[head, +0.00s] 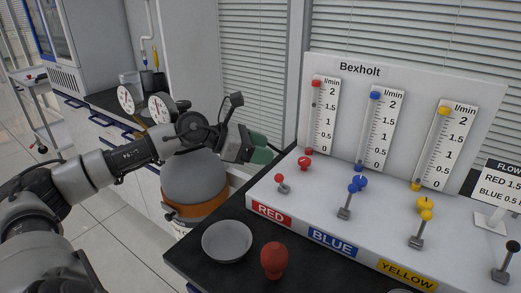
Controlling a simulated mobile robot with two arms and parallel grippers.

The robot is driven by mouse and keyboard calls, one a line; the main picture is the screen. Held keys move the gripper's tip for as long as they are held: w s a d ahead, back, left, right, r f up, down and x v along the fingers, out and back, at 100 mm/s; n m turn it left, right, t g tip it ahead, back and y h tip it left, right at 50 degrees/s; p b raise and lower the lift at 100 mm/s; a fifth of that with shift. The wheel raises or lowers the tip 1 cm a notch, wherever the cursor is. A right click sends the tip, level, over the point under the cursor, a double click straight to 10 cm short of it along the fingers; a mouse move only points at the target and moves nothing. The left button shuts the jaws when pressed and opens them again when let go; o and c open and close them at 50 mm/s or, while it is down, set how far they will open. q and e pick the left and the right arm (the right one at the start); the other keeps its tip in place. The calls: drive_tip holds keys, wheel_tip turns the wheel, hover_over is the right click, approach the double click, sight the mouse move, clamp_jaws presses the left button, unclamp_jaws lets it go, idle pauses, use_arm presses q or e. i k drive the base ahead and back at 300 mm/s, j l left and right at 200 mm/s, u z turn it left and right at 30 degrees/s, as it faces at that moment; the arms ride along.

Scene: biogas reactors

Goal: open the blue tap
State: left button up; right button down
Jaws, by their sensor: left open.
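The blue tap (346,209) stands on the white panel base behind the BLUE label (332,242). It has a grey body and a lever with a blue ball end, close to a blue knob below the blue flow tube (367,130). My left gripper (262,148) has green-tipped fingers and is open. My right gripper is out of view.
The red tap (280,184) is left of the blue tap; the yellow tap (418,238) is right of it. A grey dish (227,241) and a red bulb-shaped object (273,260) are on the dark bench in front. A grey dome vessel (195,185) stands under my left arm.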

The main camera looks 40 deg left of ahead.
sight(353, 188)
drive_tip(key=k, duration=1.5)
